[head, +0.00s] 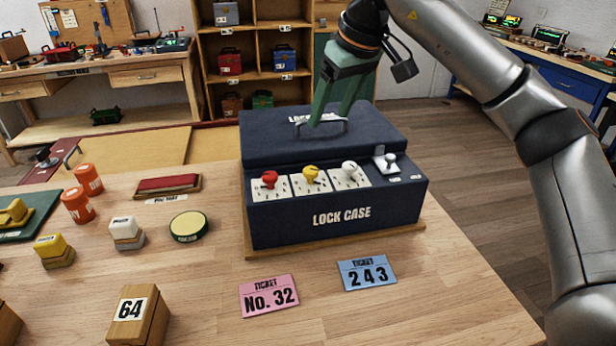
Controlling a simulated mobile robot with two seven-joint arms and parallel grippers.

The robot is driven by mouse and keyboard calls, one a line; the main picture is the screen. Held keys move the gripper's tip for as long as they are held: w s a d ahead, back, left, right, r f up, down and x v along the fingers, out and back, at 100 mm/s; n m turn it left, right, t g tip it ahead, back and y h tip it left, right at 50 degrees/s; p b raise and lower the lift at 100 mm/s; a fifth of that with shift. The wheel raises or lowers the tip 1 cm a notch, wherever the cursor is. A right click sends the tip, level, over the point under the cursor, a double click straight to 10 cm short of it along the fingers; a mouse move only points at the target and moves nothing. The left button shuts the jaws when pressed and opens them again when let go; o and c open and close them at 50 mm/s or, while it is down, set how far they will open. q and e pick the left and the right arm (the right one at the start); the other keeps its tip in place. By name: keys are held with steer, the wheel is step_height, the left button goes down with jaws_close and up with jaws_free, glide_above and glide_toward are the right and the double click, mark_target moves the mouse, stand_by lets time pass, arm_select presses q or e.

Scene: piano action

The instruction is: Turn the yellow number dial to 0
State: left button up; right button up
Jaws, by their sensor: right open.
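The dark blue lock case (340,215) stands on the wooden table, its lid down. On its front ledge sit a red dial (270,179), the yellow number dial (311,174) and a white dial (349,170), each on a white plate. The markings on the plates are too small to read, so I cannot tell which number the yellow dial points at. A small lever (388,161) is at the ledge's right. My right gripper (330,124) is open, its green fingers pointing down by the lid handle, behind and above the yellow dial. My left gripper is not in view.
A pink ticket "No. 32" (269,296) and a blue ticket "243" (367,273) lie before the case. A wooden block marked 64 (138,316), a round tin (189,227), orange cylinders (78,205) and stamps stand to the left. Shelves are behind.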

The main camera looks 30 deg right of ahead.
mark_target(311, 170)
steer(key=x, duration=0.4)
steer(key=b+x, duration=0.1)
steer(key=x, duration=0.4)
steer(key=s+b+x, duration=0.1)
steer(key=x, duration=0.3)
steer(key=shift+w+f, duration=0.15)
steer(key=shift+f, duration=0.45)
steer(key=shift+w+f, duration=0.15)
steer(key=shift+f, duration=0.3)
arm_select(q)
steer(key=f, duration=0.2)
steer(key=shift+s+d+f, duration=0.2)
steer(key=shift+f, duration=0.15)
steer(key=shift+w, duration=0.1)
arm_select(e)
jaws_close()
